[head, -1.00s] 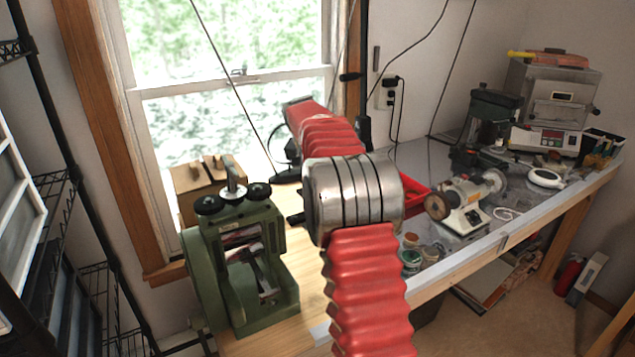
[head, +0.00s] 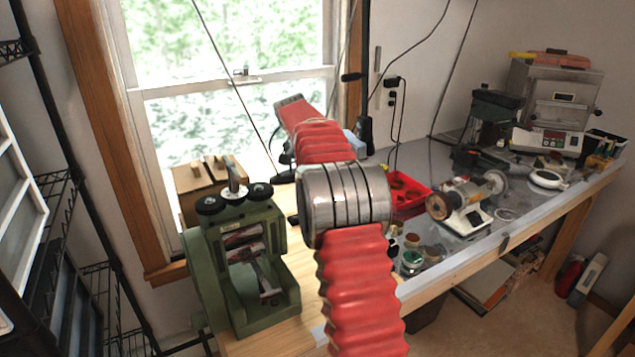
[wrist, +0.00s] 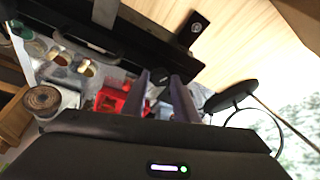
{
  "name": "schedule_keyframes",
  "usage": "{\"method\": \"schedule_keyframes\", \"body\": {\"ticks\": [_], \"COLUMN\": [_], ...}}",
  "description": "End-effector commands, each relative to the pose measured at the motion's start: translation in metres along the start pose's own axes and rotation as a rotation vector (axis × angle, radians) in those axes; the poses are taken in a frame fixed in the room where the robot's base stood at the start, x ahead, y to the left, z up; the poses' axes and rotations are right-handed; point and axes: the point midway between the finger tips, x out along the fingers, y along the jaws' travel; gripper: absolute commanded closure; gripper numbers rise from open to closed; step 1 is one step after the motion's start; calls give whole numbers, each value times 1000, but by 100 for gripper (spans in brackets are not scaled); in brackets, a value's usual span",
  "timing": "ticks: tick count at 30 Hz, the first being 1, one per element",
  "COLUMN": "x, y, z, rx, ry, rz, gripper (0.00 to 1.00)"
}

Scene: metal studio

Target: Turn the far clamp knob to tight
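A green rolling mill (head: 240,262) stands on the wooden bench at the left in the head view. Two black clamp knobs sit on its top, a left one (head: 210,205) and a right one (head: 260,191), beside a central silver post. Both look apart from my arm; their tightness cannot be read. My gripper is not distinguishable in the head view. In the wrist view its two dark fingers (wrist: 162,74) stand apart with a narrow gap and nothing visible between them. No clamp knob is recognisable in the wrist view.
A red tray (head: 408,193), small jars (head: 411,258) and a bench motor (head: 462,205) lie right of my arm. A wooden box (head: 205,181) stands behind the mill by the window. The tray also shows in the wrist view (wrist: 110,98).

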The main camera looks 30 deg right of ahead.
Motion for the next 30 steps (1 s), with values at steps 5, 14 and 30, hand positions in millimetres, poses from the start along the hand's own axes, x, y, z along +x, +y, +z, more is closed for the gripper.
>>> {"method": "schedule_keyframes", "body": {"ticks": [5, 14, 30], "x": [0, -1, -67], "y": [0, 0, 0], "z": [0, 0, -1], "rx": [0, 0, 0], "ry": [0, 0, 2], "rz": [0, 0, -1], "gripper": [60, 57, 57]}}
